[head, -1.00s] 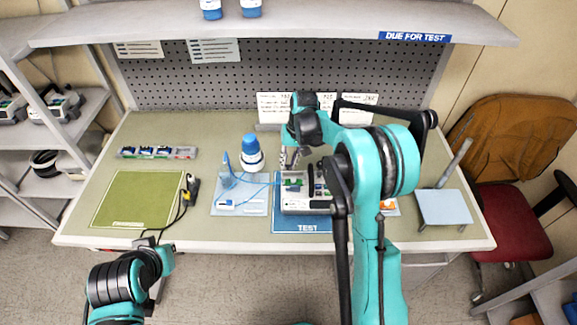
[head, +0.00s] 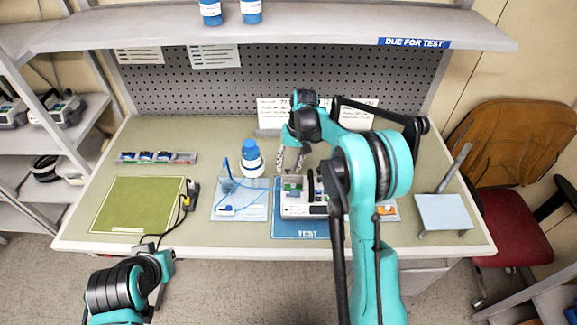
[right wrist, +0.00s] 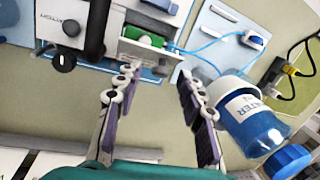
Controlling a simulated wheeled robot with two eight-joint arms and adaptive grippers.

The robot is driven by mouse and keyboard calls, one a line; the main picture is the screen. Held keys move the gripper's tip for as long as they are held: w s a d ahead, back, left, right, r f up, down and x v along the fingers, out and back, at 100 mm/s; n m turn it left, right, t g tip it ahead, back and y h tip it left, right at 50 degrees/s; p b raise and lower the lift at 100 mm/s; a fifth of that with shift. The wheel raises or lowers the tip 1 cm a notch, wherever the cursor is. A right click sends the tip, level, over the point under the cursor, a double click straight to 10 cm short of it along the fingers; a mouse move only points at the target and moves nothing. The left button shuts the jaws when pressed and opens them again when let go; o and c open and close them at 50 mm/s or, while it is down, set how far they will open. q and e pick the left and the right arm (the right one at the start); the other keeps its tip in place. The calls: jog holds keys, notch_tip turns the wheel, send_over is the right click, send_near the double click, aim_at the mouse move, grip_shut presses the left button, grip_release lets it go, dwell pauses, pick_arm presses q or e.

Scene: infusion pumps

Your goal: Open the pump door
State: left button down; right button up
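The infusion pump (head: 303,210) is white and grey and sits on the blue TEST mat (head: 292,229), partly hidden by my right arm. In the right wrist view, the pump (right wrist: 80,45) shows a dark knob and a section holding a green part (right wrist: 143,37). I cannot tell from these frames how far its door is open. My right gripper (head: 291,160) is over the back of the pump. In the right wrist view it is open and empty (right wrist: 158,78), its fingertips just short of the green part's section. My left gripper (head: 160,248) is low in front of the bench, fingers unclear.
A green mat (head: 137,205) and a strip of small parts (head: 157,157) lie left. A small stand (head: 442,213) is right.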

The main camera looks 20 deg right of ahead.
notch_tip(320, 180, up, 11)
jog(key=d, duration=0.2)
jog(key=shift+w, duration=0.15)
dwell(0.3)
